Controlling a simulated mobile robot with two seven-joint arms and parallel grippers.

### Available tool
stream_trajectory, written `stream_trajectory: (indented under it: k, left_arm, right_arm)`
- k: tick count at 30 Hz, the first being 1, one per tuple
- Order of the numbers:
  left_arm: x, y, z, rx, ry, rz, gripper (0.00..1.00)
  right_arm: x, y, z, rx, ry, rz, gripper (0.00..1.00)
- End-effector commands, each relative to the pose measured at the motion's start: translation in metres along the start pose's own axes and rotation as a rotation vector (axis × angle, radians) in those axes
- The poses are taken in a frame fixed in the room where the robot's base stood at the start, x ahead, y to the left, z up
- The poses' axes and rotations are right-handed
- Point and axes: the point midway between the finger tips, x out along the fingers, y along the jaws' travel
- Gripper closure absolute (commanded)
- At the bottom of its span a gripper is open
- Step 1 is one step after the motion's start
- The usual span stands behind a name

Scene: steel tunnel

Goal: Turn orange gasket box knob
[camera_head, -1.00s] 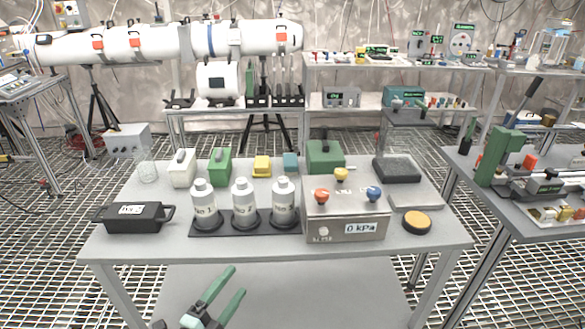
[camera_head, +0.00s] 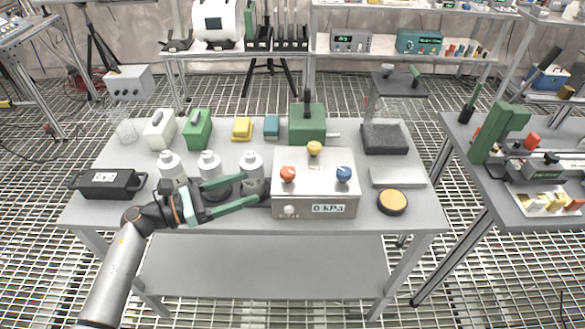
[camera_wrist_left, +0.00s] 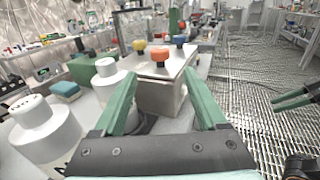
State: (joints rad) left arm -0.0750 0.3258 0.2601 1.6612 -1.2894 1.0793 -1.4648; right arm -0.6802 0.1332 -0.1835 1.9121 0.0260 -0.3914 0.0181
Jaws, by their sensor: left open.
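The gasket box is a metal box (camera_head: 290,211) on the table with a "0 kPa" display. An orange knob (camera_head: 288,174), a yellow knob (camera_head: 314,148) and a blue knob (camera_head: 344,174) stand on its top. The orange knob (camera_wrist_left: 159,54) is nearest in the left wrist view. My left gripper (camera_head: 256,188) is open, its fingers pointing right toward the box's left side, short of the orange knob. Nothing is between the fingers. In the left wrist view, green fingers at the right edge look like my right gripper (camera_wrist_left: 291,100); its opening is unclear.
A black case (camera_head: 108,184) lies at the table's left. A green box (camera_head: 307,125) stands behind the gasket box, a yellow-topped round pad (camera_head: 392,202) to its right.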

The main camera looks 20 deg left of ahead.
Motion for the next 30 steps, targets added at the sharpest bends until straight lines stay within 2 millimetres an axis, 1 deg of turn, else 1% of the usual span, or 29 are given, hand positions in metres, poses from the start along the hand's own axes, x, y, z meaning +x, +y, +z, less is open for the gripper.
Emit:
stream_trajectory:
  k: [2,9,12,15,21,29,30]
  left_arm:
    - [0.015,0.0,0.004,-0.001,-0.006,0.0,0.26]
    - [0.066,0.0,0.005,-0.003,-0.006,0.001,0.26]
    - [0.083,0.0,0.004,-0.006,-0.006,0.002,0.26]
    - [0.097,0.0,0.003,-0.005,-0.005,0.002,0.26]
    - [0.11,0.0,0.002,-0.003,-0.003,0.002,0.26]
    - [0.111,0.0,0.001,-0.003,-0.002,0.002,0.26]
    - [0.111,0.0,0.001,-0.003,-0.002,0.002,0.28]
  right_arm:
    - [-0.004,-0.001,-0.004,0.003,0.0,0.0,0.5]
    - [-0.011,-0.002,-0.013,0.003,-0.001,-0.001,0.5]
    - [-0.014,-0.002,-0.015,0.003,-0.001,-0.001,0.5]
    - [-0.015,-0.002,-0.016,0.003,-0.001,-0.001,0.5]
    - [-0.016,-0.002,-0.018,0.003,-0.001,-0.001,0.5]
    - [-0.016,-0.002,-0.018,0.003,0.0,-0.001,0.5]
    - [-0.016,-0.002,-0.018,0.003,0.0,-0.001,0.5]
